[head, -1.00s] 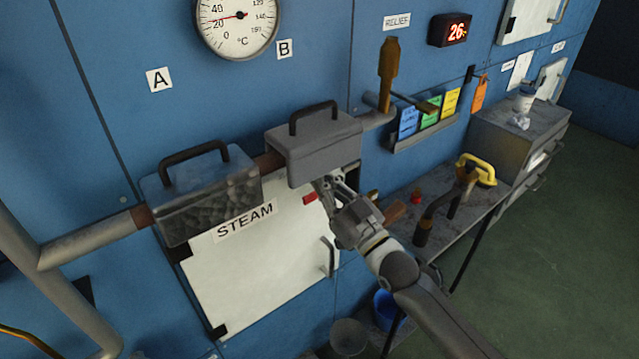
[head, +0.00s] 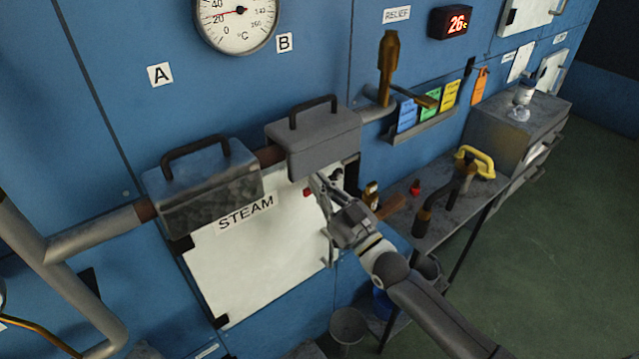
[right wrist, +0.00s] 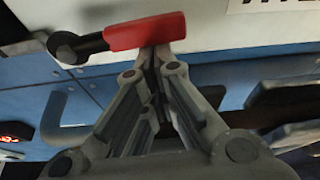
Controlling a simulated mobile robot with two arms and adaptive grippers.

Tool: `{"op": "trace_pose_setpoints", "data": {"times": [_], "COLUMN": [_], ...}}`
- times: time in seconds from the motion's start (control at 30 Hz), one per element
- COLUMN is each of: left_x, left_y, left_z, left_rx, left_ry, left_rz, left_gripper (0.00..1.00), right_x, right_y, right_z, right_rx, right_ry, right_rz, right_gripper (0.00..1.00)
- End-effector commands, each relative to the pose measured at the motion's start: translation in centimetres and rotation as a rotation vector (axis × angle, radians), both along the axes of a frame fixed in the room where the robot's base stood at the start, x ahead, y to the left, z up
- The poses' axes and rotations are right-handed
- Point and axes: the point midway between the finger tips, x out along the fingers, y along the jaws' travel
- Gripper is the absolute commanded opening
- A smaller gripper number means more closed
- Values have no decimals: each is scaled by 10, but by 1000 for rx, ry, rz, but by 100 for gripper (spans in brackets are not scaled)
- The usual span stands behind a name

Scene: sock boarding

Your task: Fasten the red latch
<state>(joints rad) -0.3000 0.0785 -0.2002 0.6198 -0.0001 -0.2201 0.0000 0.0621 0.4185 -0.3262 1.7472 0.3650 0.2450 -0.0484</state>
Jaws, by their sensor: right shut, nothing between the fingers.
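The red latch (head: 307,192) shows as a small red piece at the upper right part of the white STEAM panel (head: 250,265), below the right grey box. In the right wrist view the red latch handle (right wrist: 145,32) lies across the top, with a dark pivot on its left. My right gripper (head: 318,182) is at the latch, its fingers shut with nothing between them. In the right wrist view the fingertips (right wrist: 155,52) meet just under the red handle; I cannot tell if they touch it. The gripper hides part of the latch in the head view. My left gripper is out of view.
Two grey boxes with dark handles, the left (head: 205,185) and the right (head: 312,142), sit on the pipe above the panel. A metal bench (head: 400,190) with a yellow-handled tool (head: 475,160) stands to the right.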

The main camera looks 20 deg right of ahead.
Motion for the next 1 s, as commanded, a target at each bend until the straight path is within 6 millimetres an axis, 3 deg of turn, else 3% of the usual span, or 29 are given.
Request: {"op": "trace_pose_setpoints", "data": {"times": [0.47, 1.0], "left_x": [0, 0], "left_y": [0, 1], "left_z": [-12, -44], "left_rx": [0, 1], "left_ry": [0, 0], "left_rz": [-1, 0], "left_gripper": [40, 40], "right_x": [-1, 0], "right_y": [2, 1], "right_z": [-11, -47], "right_rx": [-117, -564], "right_ry": [-41, -204], "right_rz": [0, 0], "right_gripper": [0, 0]}}
